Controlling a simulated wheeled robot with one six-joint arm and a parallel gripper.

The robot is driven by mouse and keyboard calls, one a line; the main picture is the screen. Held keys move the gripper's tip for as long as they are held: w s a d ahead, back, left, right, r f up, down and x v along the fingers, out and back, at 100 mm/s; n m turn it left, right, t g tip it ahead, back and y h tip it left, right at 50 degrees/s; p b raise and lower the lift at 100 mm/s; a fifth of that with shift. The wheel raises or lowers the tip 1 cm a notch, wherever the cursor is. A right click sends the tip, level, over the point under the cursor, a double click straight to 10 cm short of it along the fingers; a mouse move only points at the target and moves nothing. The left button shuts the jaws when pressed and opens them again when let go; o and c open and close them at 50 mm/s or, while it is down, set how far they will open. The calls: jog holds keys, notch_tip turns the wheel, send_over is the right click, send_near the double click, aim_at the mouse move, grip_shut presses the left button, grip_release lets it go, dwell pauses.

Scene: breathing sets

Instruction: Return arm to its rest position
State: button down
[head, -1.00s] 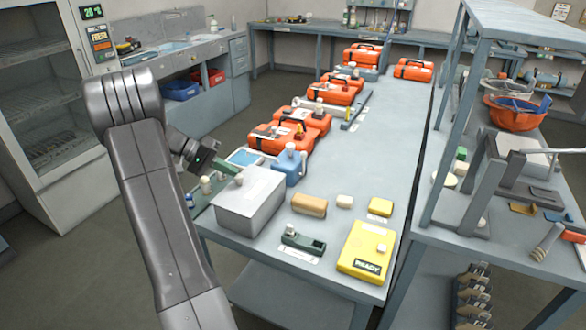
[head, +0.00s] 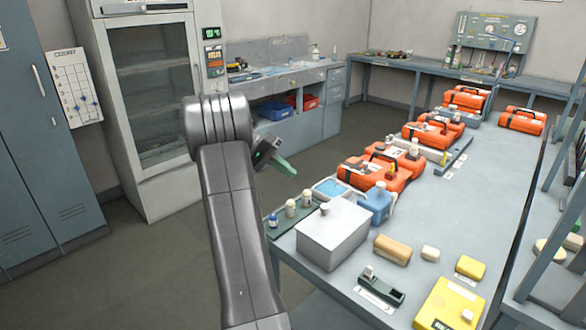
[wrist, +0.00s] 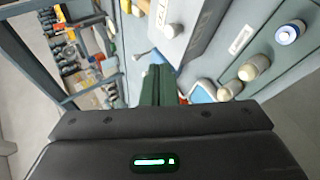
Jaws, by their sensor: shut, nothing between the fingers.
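My arm rises in the head view, and my gripper (head: 283,166) sits off the left edge of the table. It is clear of the table and holds nothing. Its green fingers also show in the wrist view (wrist: 157,85), pressed together with nothing between them. Past the fingers, the wrist view shows the table from close by, with small bottles (wrist: 254,68) on a dark green strip to the right.
On the table stand a light grey box (head: 335,238), a blue jug (head: 376,207), several orange cases (head: 375,173) and a yellow box (head: 450,305). A glass-door cabinet (head: 150,95) and a blue locker (head: 45,140) stand left. Floor (head: 150,260) left of my arm is free.

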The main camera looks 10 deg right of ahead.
dwell(0.3)
jog(key=p, duration=0.2)
send_over(316, 212)
notch_tip(316, 212, down, 4)
jog(key=shift+s+d+r, duration=0.1)
jog(key=shift+s+d, duration=0.05)
jog(key=f, duration=0.1)
jog(key=b, duration=0.1)
jog(key=f, duration=0.1)
jog(key=shift+a+f+b, duration=0.25)
jog(key=shift+f+b, duration=0.1)
jog(key=shift+b, duration=0.05)
jog(key=shift+f, duration=0.4)
jog(key=shift+d, duration=0.1)
